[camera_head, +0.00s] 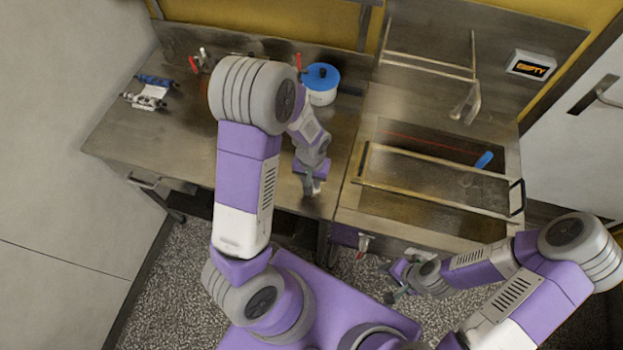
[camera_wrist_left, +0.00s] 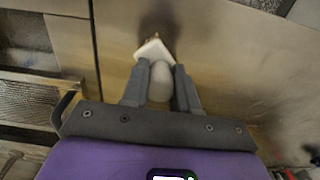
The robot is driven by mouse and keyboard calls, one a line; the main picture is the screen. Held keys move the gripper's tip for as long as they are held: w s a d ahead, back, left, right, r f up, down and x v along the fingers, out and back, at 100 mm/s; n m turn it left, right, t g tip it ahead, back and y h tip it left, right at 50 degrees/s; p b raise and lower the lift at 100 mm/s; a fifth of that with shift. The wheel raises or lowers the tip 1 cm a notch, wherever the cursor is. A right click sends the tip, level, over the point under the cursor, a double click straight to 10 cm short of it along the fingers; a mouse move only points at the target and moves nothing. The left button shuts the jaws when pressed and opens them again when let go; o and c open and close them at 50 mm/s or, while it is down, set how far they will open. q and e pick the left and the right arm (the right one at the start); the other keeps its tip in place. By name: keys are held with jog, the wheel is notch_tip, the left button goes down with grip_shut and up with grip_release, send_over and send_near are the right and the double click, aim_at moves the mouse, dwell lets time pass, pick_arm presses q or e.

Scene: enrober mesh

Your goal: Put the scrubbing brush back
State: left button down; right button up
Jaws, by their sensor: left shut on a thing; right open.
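My left gripper (camera_head: 312,190) is low over the front part of the worktop, left of the sink-like basin. In the left wrist view its fingers (camera_wrist_left: 160,80) are shut around a pale, rounded handle. A white block (camera_wrist_left: 153,50) at its far end sits close to the metal surface, with a dark shadow beyond it; it looks like the scrubbing brush. I cannot tell whether it touches the surface. In the head view the brush is mostly hidden by the gripper. My right gripper (camera_head: 396,284) is open and empty in front of the bench.
A long frame (camera_head: 440,192) lies across the basin, with a blue-ended item (camera_head: 483,160) beside it. A sign (camera_head: 531,66) reads EMPTY. The worktop's left middle is clear.

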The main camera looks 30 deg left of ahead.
pick_arm(q)
jog(key=shift+f, duration=0.15)
jog(key=c, duration=0.9)
grip_release()
jog(key=shift+o, duration=0.2)
jog(key=shift+r, duration=0.2)
notch_tip(320, 180, up, 12)
jog(key=p, duration=0.1)
